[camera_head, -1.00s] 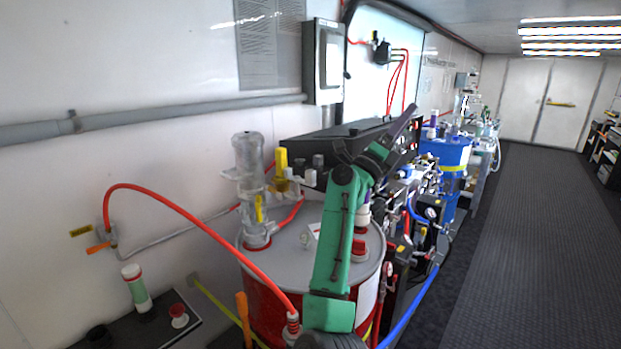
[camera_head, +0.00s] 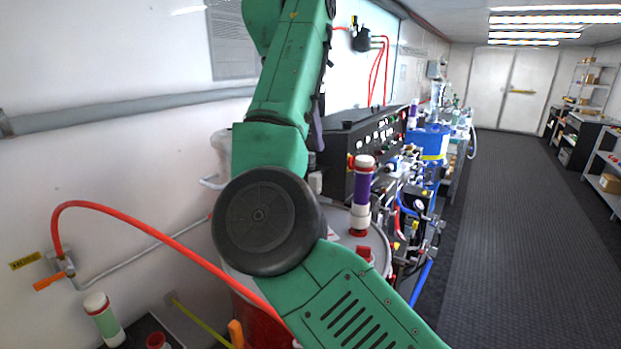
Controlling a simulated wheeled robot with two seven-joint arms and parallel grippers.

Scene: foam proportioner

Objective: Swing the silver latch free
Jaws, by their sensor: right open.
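I cannot make out the silver latch in this view. My green right arm crosses the middle of the picture and covers much of the drum and the equipment behind it. My right gripper (camera_head: 317,132) shows only in part, as a dark purple-grey finger pointing down just right of the upper arm link. It is open, with nothing seen between its fingers. The red drum (camera_head: 262,325) with a grey lid stands behind and below the arm. A purple and white cylinder (camera_head: 362,190) stands upright on its lid, to the right of the gripper. My left gripper is out of view.
A red hose (camera_head: 150,231) arcs from the wall fitting to the drum. A black control panel (camera_head: 375,140) and a blue drum (camera_head: 428,142) stand behind to the right. A green and white bottle (camera_head: 104,320) is at lower left. The floor (camera_head: 515,240) at right is clear.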

